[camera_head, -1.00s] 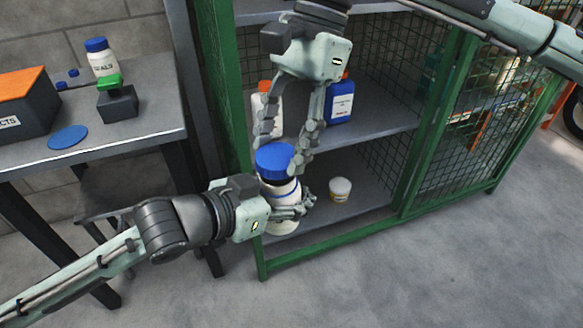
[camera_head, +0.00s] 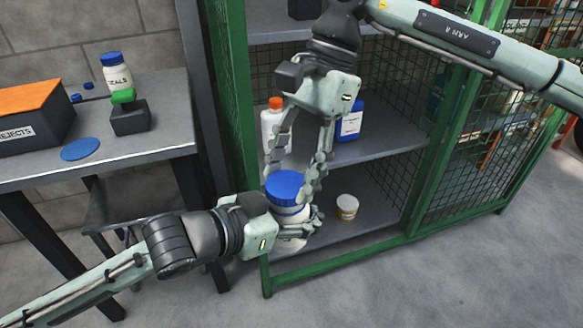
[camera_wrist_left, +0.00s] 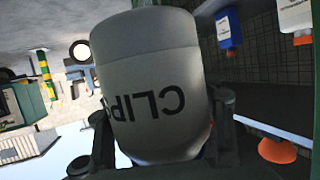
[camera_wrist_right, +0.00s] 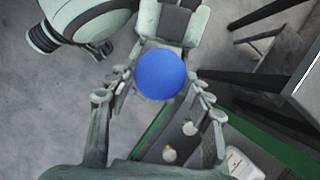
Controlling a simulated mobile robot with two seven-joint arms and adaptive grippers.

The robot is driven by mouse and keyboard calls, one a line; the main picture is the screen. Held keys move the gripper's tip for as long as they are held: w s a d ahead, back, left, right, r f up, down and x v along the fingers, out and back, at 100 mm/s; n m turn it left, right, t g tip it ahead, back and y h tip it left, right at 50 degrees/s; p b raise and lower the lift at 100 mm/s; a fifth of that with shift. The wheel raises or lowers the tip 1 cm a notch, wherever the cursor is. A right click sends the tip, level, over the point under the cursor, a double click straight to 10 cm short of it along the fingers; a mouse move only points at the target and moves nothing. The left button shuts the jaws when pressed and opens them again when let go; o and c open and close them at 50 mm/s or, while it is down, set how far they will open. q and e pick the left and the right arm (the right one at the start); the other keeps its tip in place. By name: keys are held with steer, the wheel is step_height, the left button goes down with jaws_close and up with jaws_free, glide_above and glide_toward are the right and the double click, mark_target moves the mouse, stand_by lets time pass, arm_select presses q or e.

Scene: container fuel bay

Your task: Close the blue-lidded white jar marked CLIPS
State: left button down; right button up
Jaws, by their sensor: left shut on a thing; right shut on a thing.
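The white jar (camera_head: 291,214) stands upright in front of the cage. Its CLIPS marking shows upside down in the left wrist view (camera_wrist_left: 155,100). My left gripper (camera_head: 306,221) is shut around the jar's body from the left. The blue lid (camera_head: 285,186) is at the top of the jar, roughly level, with my right gripper (camera_head: 291,181) shut on it from above. In the right wrist view the round lid (camera_wrist_right: 160,74) sits between the fingers. The rim where lid and jar meet is mostly hidden, so I cannot tell whether the lid is fully seated.
The green cage shelf (camera_head: 340,243) stands behind the jar, with a small white tub (camera_head: 347,207), an orange-capped white bottle (camera_head: 273,125) and a blue bottle (camera_head: 350,125). The left bench (camera_head: 150,140) holds a rejects box (camera_head: 30,125), blue disc (camera_head: 80,149) and SEALS jar (camera_head: 117,76).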

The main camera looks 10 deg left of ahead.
steer(key=shift+f, duration=0.55)
steer(key=m, duration=0.2)
steer(key=m+t+y, duration=0.1)
steer(key=m, duration=0.2)
steer(key=shift+s+d+m+t, duration=0.25)
steer(key=shift+m+t, duration=0.15)
steer(key=m+t, duration=0.1)
steer(key=m, duration=0.3)
steer(key=shift+s+m+t+y, duration=0.1)
steer(key=shift+m+t+y, duration=0.2)
steer(key=shift+t+y, duration=0.1)
steer(key=o, duration=0.7)
steer(key=shift+c, duration=0.2)
